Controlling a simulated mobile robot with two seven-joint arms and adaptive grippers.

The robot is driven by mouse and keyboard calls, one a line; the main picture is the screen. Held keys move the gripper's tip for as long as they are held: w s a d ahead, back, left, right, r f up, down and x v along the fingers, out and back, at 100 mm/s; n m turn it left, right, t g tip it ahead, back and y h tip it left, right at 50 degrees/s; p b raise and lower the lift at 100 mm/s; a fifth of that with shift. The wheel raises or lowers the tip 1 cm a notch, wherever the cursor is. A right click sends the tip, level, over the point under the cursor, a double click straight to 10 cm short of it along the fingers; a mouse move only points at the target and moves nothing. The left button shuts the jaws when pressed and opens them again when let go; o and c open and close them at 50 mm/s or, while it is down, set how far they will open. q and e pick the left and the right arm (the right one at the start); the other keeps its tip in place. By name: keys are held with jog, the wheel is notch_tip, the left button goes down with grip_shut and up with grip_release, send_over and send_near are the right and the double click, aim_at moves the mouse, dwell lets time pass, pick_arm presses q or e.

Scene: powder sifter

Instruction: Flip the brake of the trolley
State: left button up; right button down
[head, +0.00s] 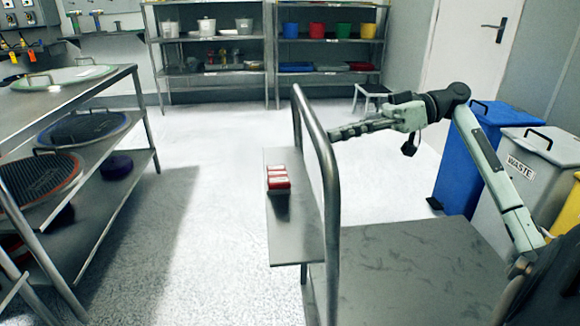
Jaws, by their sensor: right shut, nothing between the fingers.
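The trolley is grey metal, with a tall tubular handle (327,165) at centre, a narrow side shelf (296,232) and a wide flat platform (410,270) low at the right. I cannot make out its brake, and the wheels are hidden or out of the picture. My right gripper (338,134) is shut and empty. Its arm comes in from the lower right, and its fingers point left, close beside the upper handle in the picture. I cannot tell whether they touch it. My left gripper is not in view.
Red-and-white boxes (278,180) sit on the trolley's side shelf. A metal rack (98,88) with round sieves stands at the left. A blue bin (462,165) and a grey waste bin (516,185) stand at the right. Shelves line the back. The floor (210,190) between is clear.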

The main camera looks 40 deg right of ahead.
jog(key=shift+a, duration=0.1)
jog(key=p, duration=0.1)
send_over(278, 176)
jog(key=s+d, duration=0.1)
jog(key=s, duration=0.1)
notch_tip(278, 176, down, 3)
jog(key=shift+s+f, duration=0.25)
jog(key=shift+f, duration=0.3)
jog(key=shift+s+f, duration=0.2)
jog(key=shift+f, duration=0.35)
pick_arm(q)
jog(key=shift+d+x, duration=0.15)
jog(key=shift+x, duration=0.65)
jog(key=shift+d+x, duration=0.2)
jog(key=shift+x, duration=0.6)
pick_arm(e)
jog(key=shift+s+f, duration=0.15)
jog(key=shift+f, duration=0.45)
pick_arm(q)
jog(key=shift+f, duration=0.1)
